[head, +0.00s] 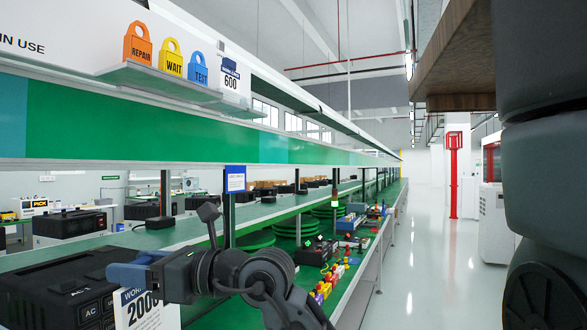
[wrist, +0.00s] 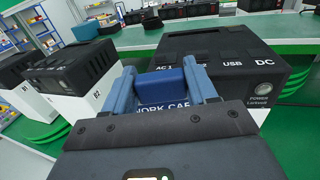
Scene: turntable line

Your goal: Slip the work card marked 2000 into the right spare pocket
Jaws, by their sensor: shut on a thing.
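My gripper (head: 140,270) is shut on the work card marked 2000 (head: 145,308), a white card with a dark blue top, in the lower left of the head view. The card hangs upright below the fingers, in front of a black power unit. In the wrist view the card's blue top (wrist: 163,90) sits between the two blue fingers, and part of the words "WORK CARD" shows. A second work card, marked 600 (head: 231,82), stands on the upper ledge (head: 170,88). I cannot make out the right spare pocket in either view.
Orange REPAIR (head: 138,46), yellow WAIT (head: 171,60) and blue TEST (head: 198,70) tags stand along the upper ledge. Black power units (head: 62,290) (wrist: 215,60) sit close to my gripper. Green turntable discs and small coloured parts lie farther along the line. The aisle floor (head: 420,265) is clear.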

